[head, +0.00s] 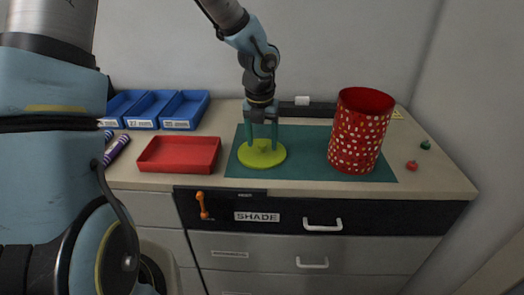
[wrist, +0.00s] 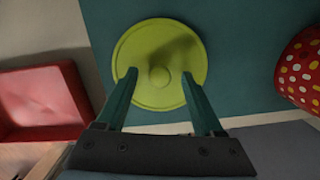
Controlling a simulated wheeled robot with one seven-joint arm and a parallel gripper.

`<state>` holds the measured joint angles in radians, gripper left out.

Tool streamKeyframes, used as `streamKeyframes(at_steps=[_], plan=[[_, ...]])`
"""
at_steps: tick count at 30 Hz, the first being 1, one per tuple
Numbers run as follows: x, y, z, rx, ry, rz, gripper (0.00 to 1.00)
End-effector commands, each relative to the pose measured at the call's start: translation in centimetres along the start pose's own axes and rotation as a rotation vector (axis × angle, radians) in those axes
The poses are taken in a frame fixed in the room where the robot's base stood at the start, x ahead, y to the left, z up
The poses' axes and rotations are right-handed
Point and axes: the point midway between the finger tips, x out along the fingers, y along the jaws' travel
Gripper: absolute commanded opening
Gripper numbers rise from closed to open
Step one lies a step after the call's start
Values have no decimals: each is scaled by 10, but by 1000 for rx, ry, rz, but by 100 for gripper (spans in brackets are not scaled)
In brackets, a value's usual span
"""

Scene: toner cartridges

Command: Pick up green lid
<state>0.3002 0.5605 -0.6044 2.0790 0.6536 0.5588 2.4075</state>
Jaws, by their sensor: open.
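The green lid (head: 262,157) is a flat yellow-green disc with a small round knob. It lies on the dark teal mat (head: 235,168) on the counter. In the wrist view the lid (wrist: 140,50) fills the upper middle, with its knob (wrist: 159,76) showing. My gripper (head: 262,147) is above the lid, fingers pointing down. In the wrist view my gripper (wrist: 159,76) is open, with one teal finger on each side of the knob. I cannot tell whether the fingertips touch the lid.
A red polka-dot canister (head: 355,140) stands on the mat to the right. A red tray (head: 180,154) lies left of the lid, with blue bins (head: 150,110) behind it. Small red (head: 412,165) and green (head: 425,145) objects lie at the far right.

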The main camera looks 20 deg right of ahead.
Motion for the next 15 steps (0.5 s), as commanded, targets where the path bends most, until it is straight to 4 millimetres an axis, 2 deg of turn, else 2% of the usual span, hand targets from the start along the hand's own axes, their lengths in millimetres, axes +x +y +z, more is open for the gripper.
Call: streamKeyframes(at_steps=[6, 15], plan=[[1, 0, 0, 0, 0, 0, 69], [0, 0, 0, 0, 0, 0, 35]])
